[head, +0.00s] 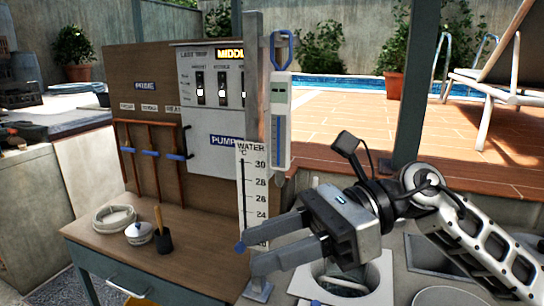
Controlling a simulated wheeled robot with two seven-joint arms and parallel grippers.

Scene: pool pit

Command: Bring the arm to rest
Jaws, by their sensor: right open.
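My right gripper (247,258) is in the lower middle of the head view, with its arm coming in from the right. Its two fingers point left and stand apart, with nothing between them. They are in front of the foot of the white water scale (251,190) and hide part of it. My left gripper is not in view.
Behind stands a panel with a grey switch box (212,120). A thermometer (281,120) hangs on a post. A white-rimmed opening (380,290) lies below my gripper.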

